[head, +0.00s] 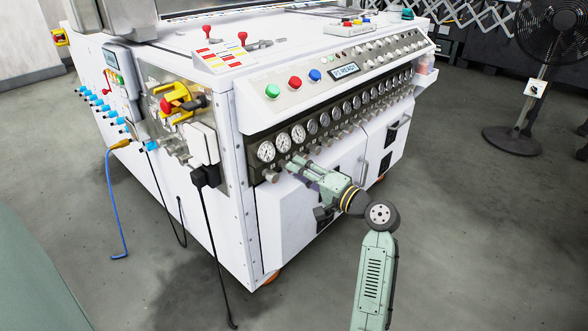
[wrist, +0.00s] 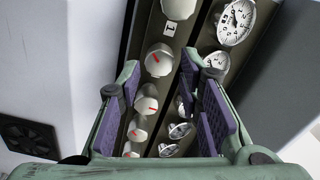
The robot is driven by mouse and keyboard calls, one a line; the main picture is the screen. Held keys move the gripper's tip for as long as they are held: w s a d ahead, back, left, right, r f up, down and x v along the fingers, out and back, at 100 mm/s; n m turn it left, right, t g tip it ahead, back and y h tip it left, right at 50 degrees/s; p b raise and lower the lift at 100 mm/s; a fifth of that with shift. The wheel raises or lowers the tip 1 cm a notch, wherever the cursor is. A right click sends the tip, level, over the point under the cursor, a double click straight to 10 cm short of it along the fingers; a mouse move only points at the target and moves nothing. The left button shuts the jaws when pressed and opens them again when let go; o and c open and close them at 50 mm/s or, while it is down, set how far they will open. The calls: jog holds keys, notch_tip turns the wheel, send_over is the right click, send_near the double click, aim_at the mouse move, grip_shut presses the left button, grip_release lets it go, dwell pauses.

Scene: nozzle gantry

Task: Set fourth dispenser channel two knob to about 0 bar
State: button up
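My gripper (head: 297,164) is at the left part of the long row of round gauges, close to the panel, in the head view. In the wrist view my gripper (wrist: 160,68) is open, with purple pads apart and nothing held. A pale round knob with a red mark (wrist: 158,60) shows between the fingertips; whether they touch it I cannot tell. Further knobs (wrist: 146,98) run down the row between the fingers, and one (wrist: 178,6) sits above beside a "1" label (wrist: 170,28). I cannot tell which knob is the fourth dispenser's channel two.
White-faced gauges (wrist: 236,22) run alongside the knobs, some partly hidden by my right finger. In the head view, green, red and blue buttons (head: 295,82) sit above the gauges (head: 266,151). A black cable (head: 221,255) hangs at the cabinet's corner. A fan (head: 545,75) stands right.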

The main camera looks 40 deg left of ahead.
jog(key=d, duration=0.5)
jog(key=shift+s, duration=0.2)
dwell(0.3)
